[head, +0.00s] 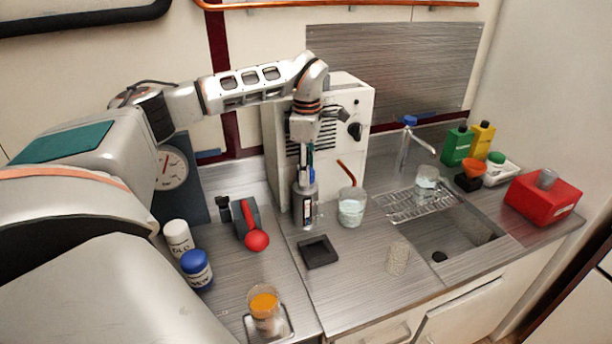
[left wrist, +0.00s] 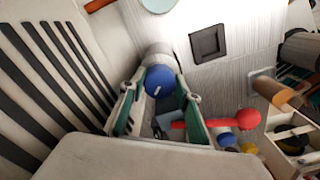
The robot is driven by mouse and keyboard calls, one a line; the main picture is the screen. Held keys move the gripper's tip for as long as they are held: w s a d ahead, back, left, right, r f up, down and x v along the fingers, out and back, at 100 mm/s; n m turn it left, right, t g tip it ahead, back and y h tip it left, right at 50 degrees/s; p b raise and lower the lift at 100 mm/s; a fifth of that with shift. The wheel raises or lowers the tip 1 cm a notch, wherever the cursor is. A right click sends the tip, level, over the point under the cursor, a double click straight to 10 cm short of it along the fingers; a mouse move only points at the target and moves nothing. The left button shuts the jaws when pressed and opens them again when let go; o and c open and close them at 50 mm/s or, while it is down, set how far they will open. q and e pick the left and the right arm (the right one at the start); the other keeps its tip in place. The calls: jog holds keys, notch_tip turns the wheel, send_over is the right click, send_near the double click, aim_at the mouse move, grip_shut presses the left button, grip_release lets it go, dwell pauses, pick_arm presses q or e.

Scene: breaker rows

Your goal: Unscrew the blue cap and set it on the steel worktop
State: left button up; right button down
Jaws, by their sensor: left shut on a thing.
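The grey bottle (head: 304,208) with a pale label stands upright on the steel worktop (head: 352,285), in front of the white cabinet. In the left wrist view the round blue cap (left wrist: 160,80) sits between the fingertips, in line with the grey bottle body (left wrist: 154,55) behind it. My left gripper (head: 305,178) points straight down over the bottle and is shut on the cap. Its green-padded fingers (left wrist: 154,98) also show in the left wrist view. Whether the cap's thread is loose cannot be told. My right gripper is in neither view.
A glass beaker (head: 351,208) stands close right of the bottle. A black square tray (head: 318,252) lies in front of it. A red-handled device (head: 250,222) and a blue-lidded jar (head: 197,268) stand left. The sink (head: 455,240) is right. Bare worktop lies around the tray.

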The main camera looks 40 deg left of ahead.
pick_arm(q)
jog(key=n, duration=0.5)
jog(key=shift+a, duration=0.2)
jog(key=n, duration=0.4)
jog(key=o, duration=0.9)
jog(key=shift+s, duration=0.1)
jog(key=shift+o, duration=0.2)
jog(key=m, duration=0.8)
jog(key=shift+d+r+m, duration=0.1)
jog(key=shift+m, duration=0.3)
jog(key=m, duration=0.9)
jog(key=shift+m, duration=0.3)
